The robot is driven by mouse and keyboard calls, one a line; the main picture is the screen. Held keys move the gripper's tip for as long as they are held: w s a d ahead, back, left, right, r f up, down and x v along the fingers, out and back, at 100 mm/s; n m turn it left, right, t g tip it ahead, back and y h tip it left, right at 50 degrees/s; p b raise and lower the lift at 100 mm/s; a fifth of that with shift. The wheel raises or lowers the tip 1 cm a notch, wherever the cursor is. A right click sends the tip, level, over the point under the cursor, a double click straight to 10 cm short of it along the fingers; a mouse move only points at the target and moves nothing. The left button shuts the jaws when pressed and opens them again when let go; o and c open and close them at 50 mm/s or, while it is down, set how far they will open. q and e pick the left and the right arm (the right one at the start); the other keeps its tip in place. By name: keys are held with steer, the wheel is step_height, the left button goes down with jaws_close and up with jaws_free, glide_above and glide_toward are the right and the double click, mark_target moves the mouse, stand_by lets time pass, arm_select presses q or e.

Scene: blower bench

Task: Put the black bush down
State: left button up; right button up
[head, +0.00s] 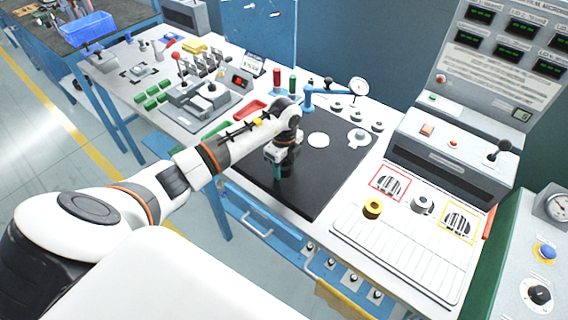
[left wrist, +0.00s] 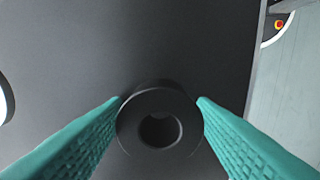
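The black bush (left wrist: 160,98), a dark ring with a round hole, sits between the teal fingers of my left gripper (head: 277,172) in the left wrist view. Both fingers touch its sides, so the gripper is shut on it. In the head view the gripper points down over the black mat (head: 325,175), near its left part. The bush cannot be made out there against the dark mat. How much gap lies between bush and mat is hard to tell. My right gripper is not in view.
A white disc (head: 318,140) lies on the mat, and a dial gauge (head: 358,88) stands behind it. Red (head: 250,108) and green trays lie left of the mat. A yellow bush (head: 373,207) stands on the panel at right. Much of the mat is clear.

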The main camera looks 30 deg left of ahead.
arm_select(q)
steer(key=shift+o, duration=0.8)
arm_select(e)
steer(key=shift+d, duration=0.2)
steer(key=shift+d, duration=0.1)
arm_select(q)
steer(key=shift+r, duration=0.25)
step_height(320, 180, up, 12)
steer(key=b, duration=0.2)
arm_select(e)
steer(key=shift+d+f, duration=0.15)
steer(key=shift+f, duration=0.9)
arm_select(q)
steer(key=shift+d+f, duration=0.1)
